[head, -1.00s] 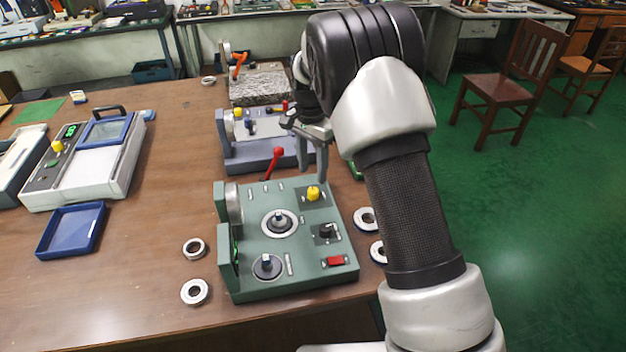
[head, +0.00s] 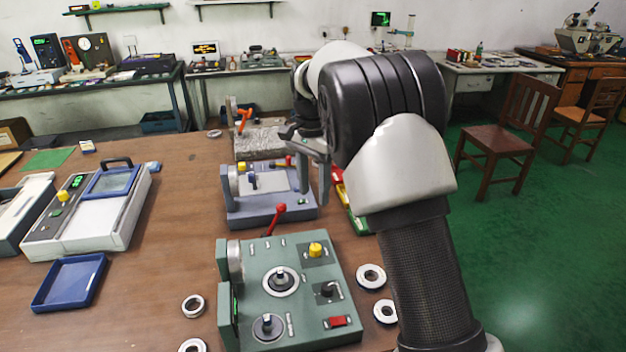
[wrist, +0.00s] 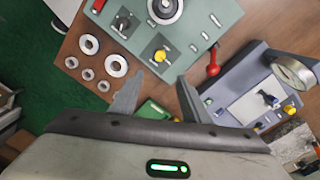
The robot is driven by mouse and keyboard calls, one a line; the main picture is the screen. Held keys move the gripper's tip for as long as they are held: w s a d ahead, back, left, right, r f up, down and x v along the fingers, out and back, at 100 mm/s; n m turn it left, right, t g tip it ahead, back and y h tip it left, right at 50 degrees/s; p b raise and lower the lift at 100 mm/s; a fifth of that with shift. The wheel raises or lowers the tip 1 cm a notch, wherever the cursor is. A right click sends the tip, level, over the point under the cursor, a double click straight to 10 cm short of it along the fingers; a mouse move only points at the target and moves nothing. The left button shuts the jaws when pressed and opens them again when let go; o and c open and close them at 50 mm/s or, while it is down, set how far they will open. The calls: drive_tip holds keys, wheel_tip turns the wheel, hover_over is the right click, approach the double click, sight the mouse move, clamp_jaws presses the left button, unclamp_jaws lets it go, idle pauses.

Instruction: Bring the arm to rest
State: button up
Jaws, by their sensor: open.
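My gripper (head: 318,178) hangs from my arm above the table, in front of the grey-blue machine in the head view. In the wrist view my gripper (wrist: 155,98) shows two fingers spread apart with nothing between them. The green machine (head: 255,262) with the yellow knob and red lever stands below and nearer to me. The fingers look apart from both machines. My forearm hides part of the table's right side.
Rings (head: 371,277) lie right of the green machine, and others (head: 193,306) lie left of it. A grey-blue machine (head: 272,208) stands behind. A white device (head: 90,220) and an empty blue tray (head: 68,282) are at left. Chairs (head: 505,140) stand on the green floor.

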drive_tip(key=s+d+r+n+t+y+p, duration=0.1)
drive_tip(key=s+d+r+n+p, duration=0.1)
drive_tip(key=s+d+r, duration=0.35)
drive_tip(key=s+d+r+n+t+p, duration=0.1)
drive_tip(key=s+d+r+n+p, duration=0.1)
drive_tip(key=s+r, duration=0.7)
drive_tip(key=s+d+r+n+t+p, duration=0.2)
drive_tip(key=s, duration=0.7)
drive_tip(key=s+d+r+n+t+p, duration=0.1)
drive_tip(key=s+d+r+n+p, duration=0.1)
drive_tip(key=s, duration=0.7)
drive_tip(key=shift+d+n+t+h, duration=0.4)
drive_tip(key=shift+d+n, duration=0.1)
drive_tip(key=shift+d, duration=0.05)
drive_tip(key=shift+o, duration=0.4)
